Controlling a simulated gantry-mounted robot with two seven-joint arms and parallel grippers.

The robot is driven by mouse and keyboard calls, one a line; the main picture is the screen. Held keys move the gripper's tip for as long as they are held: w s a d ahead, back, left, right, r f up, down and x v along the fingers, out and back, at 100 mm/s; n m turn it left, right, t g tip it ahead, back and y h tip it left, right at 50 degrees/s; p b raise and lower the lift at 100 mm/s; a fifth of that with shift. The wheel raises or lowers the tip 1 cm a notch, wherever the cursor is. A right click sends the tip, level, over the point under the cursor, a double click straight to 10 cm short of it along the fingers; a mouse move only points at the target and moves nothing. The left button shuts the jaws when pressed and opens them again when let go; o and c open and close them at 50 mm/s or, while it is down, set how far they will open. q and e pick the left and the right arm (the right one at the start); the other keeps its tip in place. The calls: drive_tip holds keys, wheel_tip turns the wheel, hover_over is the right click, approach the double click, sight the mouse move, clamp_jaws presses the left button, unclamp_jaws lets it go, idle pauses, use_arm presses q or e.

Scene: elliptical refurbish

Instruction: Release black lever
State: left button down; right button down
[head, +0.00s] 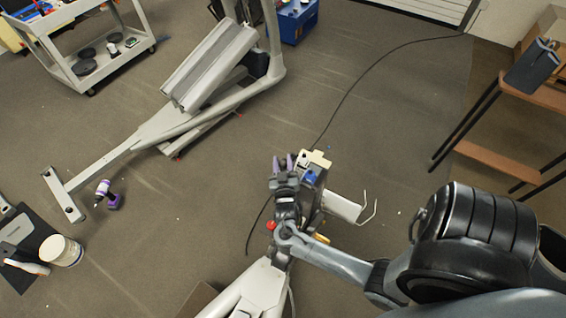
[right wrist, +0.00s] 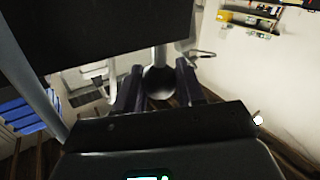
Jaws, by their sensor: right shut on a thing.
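My right gripper (head: 284,163) shows in the middle of the head view, with its purple fingers pointing toward the back. It also shows in the right wrist view (right wrist: 159,88), with one dark finger on each side of the black lever (right wrist: 160,83). The lever has a dark rounded end and a lighter rod rising behind it. The gripper is shut on the lever. In the head view I cannot make out the lever near the gripper. My left gripper is not in view.
A small beige stand with a blue part (head: 309,178) is beside the right gripper. A grey elliptical frame (head: 205,70) lies behind left. A purple drill (head: 107,195) and a white bucket (head: 60,251) are on the floor at left.

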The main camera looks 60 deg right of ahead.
sight(283, 165)
drive_tip(key=shift+r+p, duration=1.4)
drive_tip(key=shift+r, duration=0.15)
drive_tip(key=shift+w, duration=0.1)
drive_tip(key=c, duration=0.7)
unclamp_jaws()
drive_tip(key=shift+c, duration=0.2)
drive_tip(key=shift+f, duration=0.1)
drive_tip(key=shift+s+a, duration=0.4)
drive_tip(key=shift+a, duration=0.1)
drive_tip(key=b+v, duration=0.1)
drive_tip(key=v, duration=0.8)
drive_tip(key=shift+a, duration=0.25)
